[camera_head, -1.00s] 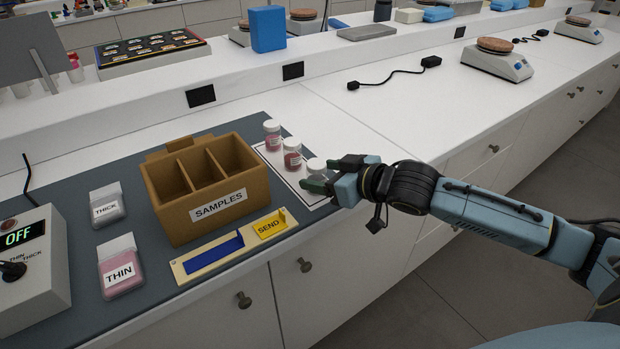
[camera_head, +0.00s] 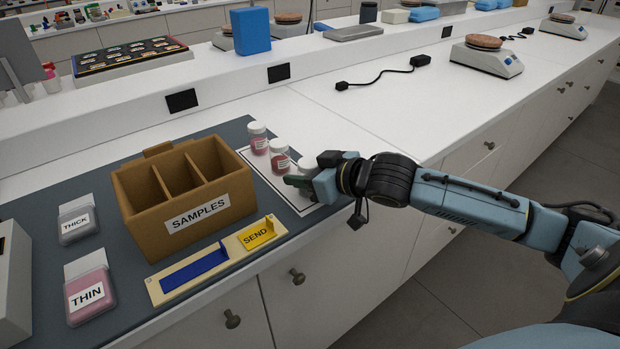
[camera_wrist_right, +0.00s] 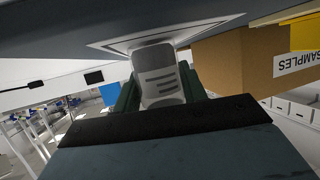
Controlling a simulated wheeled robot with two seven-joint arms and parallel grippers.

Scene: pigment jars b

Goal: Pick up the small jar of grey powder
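The small jar of grey powder (camera_head: 307,164) stands at the near end of a row of small jars, partly hidden by my right gripper (camera_head: 315,172). In the right wrist view the grey jar (camera_wrist_right: 158,75), with a lined label, sits between the two dark green fingers (camera_wrist_right: 160,92). The fingers lie close along both its sides. I cannot tell whether they press on it. The jar appears to stand on the white, black-outlined card (camera_head: 300,207). My left gripper is not in view.
Two jars of reddish powder, a far one (camera_head: 258,139) and a middle one (camera_head: 279,158), stand beside the grey jar. The brown SAMPLES box (camera_head: 140,216) is to the left. A SEND slide plate (camera_head: 212,262) lies in front. The white bench to the right is mostly clear.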

